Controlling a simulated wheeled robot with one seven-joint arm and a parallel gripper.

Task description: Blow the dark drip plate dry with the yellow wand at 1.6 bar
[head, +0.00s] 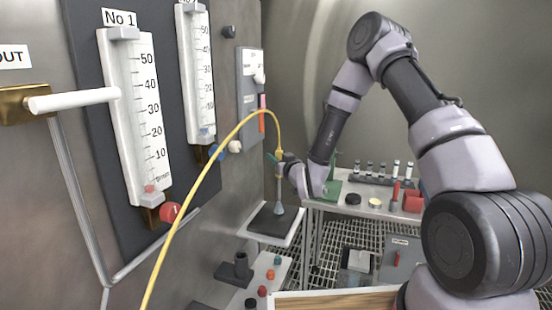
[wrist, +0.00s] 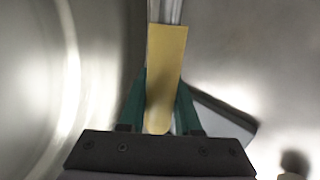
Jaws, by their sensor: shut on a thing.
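The yellow wand (head: 279,154) hangs upright, with a yellow hose (head: 192,186) arching from its top down to the lower left. Its grey nozzle (head: 279,208) points down over the dark drip plate (head: 264,222), which lies on a pale shelf. I cannot tell whether nozzle and plate touch. My gripper (head: 279,159) is shut on the wand's upper part. In the wrist view the yellow wand (wrist: 165,80) stands between the green fingers of my gripper (wrist: 161,105). A grey panel (head: 251,95) on the wall has small fittings; no pressure reading is legible.
Flow tubes (head: 135,115) and a white lever (head: 72,100) are on the left wall. A bench (head: 330,204) at the right holds vials, a green block and red items. A lower shelf (head: 262,270) carries small coloured knobs and a dark block. Grating floor lies between.

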